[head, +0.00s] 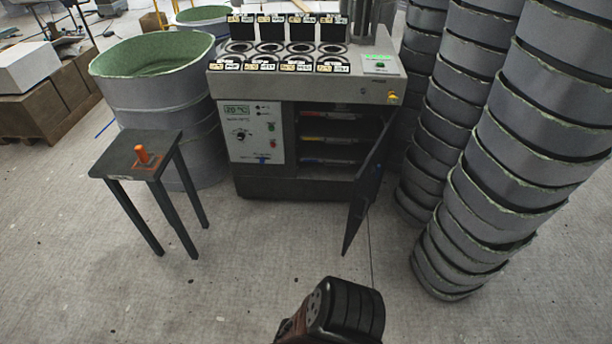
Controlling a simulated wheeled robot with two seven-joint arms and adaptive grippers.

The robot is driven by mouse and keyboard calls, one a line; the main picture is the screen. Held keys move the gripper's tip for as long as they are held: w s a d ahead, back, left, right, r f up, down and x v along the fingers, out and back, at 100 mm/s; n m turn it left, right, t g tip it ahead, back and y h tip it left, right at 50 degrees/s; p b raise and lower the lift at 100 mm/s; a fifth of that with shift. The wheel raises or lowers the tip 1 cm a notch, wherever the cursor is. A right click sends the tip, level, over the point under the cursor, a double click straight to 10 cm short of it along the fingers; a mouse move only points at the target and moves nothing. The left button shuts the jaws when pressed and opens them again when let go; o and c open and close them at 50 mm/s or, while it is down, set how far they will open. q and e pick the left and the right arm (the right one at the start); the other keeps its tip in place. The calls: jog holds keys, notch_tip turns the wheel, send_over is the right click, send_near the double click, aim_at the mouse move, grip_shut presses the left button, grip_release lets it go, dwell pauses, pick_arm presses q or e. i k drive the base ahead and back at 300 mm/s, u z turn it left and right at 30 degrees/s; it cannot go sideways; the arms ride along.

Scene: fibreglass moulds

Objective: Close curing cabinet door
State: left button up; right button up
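The curing cabinet (258,188) stands in the middle of the head view, with a control panel (252,134) on its left front. Its dark door (366,190) is hinged at the right and stands open, swung out toward me. Shelves (328,142) holding flat items show inside the opening. A dark, rounded part of one of my arms shows at the bottom centre, below and apart from the door. No fingertips of either gripper are visible.
Tall stacks of grey ring moulds (487,150) stand close to the right of the door. The concrete floor (260,260) in front is clear.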

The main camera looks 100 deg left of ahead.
aim_at(365, 186)
jog(key=u, duration=2.15)
